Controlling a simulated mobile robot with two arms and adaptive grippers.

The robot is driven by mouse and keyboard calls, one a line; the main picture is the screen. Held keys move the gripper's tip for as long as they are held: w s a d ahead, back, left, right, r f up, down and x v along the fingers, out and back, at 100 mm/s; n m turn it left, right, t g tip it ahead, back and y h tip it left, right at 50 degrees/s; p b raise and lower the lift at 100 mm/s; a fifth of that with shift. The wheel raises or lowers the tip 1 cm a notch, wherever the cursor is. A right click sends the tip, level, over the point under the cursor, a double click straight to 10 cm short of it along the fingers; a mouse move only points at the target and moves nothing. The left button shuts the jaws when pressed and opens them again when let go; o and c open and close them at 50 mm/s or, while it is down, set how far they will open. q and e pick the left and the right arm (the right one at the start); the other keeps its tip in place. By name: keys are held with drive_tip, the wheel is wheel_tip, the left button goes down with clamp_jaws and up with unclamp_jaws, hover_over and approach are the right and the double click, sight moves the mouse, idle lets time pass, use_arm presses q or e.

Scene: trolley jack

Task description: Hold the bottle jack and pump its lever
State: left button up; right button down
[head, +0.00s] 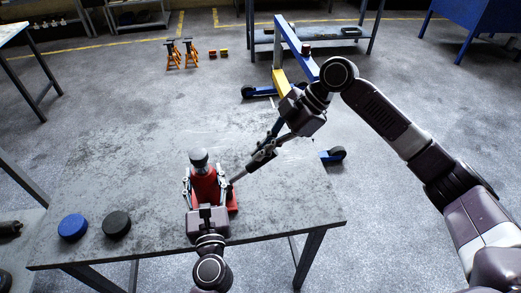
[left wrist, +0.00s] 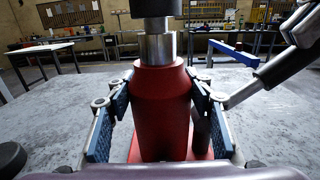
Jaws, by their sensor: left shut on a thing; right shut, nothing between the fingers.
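The red bottle jack (head: 206,186) stands upright near the front edge of the grey table (head: 130,170), its dark-capped ram on top. My left gripper (head: 205,183) is shut on the jack's body. In the left wrist view its padded fingers flank the red body (left wrist: 162,115) on both sides. The lever (head: 238,177) slants up and right from the jack; a metal rod also shows in the left wrist view (left wrist: 262,78). My right gripper (head: 258,163) is shut with nothing between its fingers, at the lever's upper end. I cannot tell whether they touch.
A blue disc (head: 73,227) and a black disc (head: 116,224) lie on the table, left of the jack. Beyond the table stand a blue and yellow floor crane (head: 292,50) and orange jack stands (head: 182,54). The tabletop behind the jack is clear.

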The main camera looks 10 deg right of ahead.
drive_tip(key=shift+d+f+y, duration=0.7)
drive_tip(key=shift+d+f, duration=0.05)
drive_tip(key=shift+f, duration=0.05)
drive_tip(key=d+f+y, duration=0.3)
drive_tip(key=f+y, duration=0.1)
drive_tip(key=f, duration=0.2)
drive_tip(key=shift+d+f, duration=0.15)
drive_tip(key=shift+d, duration=0.25)
drive_tip(key=shift+f, duration=0.15)
drive_tip(key=d+r, duration=0.8)
drive_tip(key=shift+s+d+r, duration=0.15)
drive_tip(key=shift+s+d, duration=0.15)
drive_tip(key=shift+d, duration=0.05)
idle(1.2)
